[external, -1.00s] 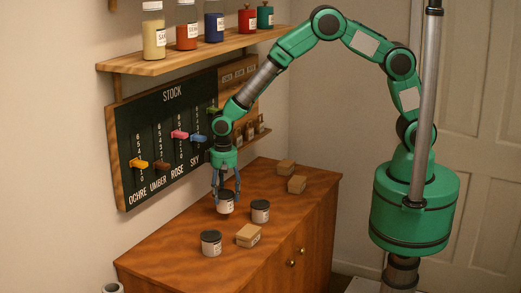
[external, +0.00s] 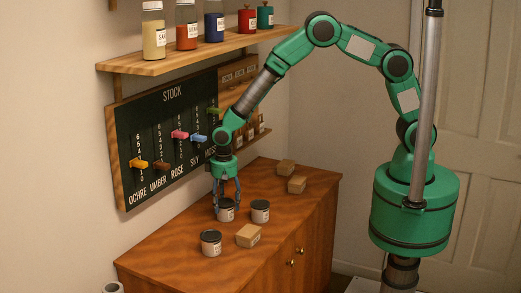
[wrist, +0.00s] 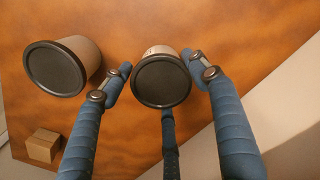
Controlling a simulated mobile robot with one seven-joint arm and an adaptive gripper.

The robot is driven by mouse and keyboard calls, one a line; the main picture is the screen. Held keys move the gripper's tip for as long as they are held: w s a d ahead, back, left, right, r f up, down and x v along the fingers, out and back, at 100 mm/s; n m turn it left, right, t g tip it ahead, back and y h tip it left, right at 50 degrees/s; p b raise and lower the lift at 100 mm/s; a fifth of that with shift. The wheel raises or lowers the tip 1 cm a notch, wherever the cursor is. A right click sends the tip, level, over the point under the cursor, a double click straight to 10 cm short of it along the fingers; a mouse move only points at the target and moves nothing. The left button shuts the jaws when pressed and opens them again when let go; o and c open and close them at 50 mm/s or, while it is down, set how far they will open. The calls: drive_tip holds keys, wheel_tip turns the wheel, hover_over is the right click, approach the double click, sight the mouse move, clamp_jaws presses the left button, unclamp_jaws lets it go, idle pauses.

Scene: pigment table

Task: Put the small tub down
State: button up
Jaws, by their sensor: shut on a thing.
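The small tub (external: 226,214), pale with a dark lid, is upright at the cabinet top, and its base looks to be on or just above the wood. My gripper (external: 226,203) comes down from above and is shut on this tub. In the wrist view the tub's round dark lid (wrist: 161,82) is between the blue fingers of my gripper (wrist: 157,78). The tub's lower part is mostly hidden beneath its lid there.
A similar tub (external: 260,211) stands close on the right, and another (external: 211,243) stands nearer the front. Two more boxes (external: 285,167) (external: 297,184) lie at the back. The stock board (external: 172,140) is on the wall behind.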

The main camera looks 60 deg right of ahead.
sight(225, 202)
drive_tip(key=shift+f, duration=0.1)
drive_tip(key=o, duration=1.6)
drive_tip(key=shift+o, duration=0.2)
wheel_tip(225, 202, up, 12)
drive_tip(key=shift+p, duration=0.45)
